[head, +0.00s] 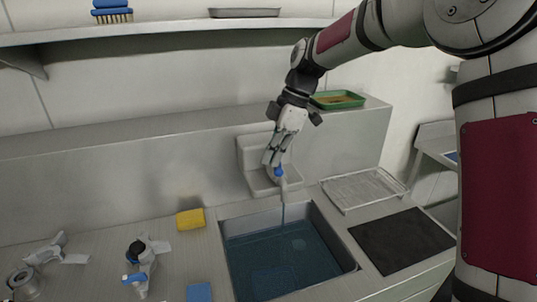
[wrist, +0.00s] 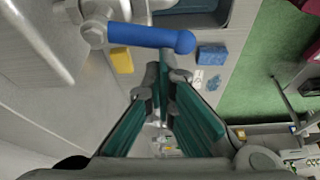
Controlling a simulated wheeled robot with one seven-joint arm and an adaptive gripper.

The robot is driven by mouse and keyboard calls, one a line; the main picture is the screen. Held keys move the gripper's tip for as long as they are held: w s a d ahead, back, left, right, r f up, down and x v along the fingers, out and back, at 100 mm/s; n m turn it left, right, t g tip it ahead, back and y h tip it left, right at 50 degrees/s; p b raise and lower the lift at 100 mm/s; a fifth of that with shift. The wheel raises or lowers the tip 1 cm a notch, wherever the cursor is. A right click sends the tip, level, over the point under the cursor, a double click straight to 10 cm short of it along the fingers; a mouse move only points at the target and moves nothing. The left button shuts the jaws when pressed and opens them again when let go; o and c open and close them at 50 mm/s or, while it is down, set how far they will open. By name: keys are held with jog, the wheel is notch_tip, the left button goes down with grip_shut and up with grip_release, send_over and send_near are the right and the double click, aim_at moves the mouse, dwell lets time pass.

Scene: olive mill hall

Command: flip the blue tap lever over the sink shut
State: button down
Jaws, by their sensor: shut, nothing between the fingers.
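The blue tap lever (head: 279,171) is on the tap above the sink (head: 222,262), in front of the raised back ledge. In the wrist view the lever (wrist: 150,37) is a blue bar with a rounded right end, joined to grey tap metal on its left. A thin stream runs from the tap into the sink, where water stands. My gripper (head: 272,158) is shut and empty, pointing down right by the lever. In the wrist view its fingertips (wrist: 168,76) show just below the lever's right half; I cannot tell whether they touch it.
A wire rack (head: 363,188) and dark mat (head: 402,240) lie right. A green tray (head: 337,100) sits on the ledge. Metal fittings (head: 140,265) stand at left.

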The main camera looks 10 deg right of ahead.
jog(key=shift+s+d+f, duration=0.1)
jog(key=shift+d, duration=0.4)
dwell(0.8)
jog(key=shift+a, duration=0.1)
notch_tip(320, 180, up, 12)
jog(key=shift+f, duration=0.2)
dwell(0.5)
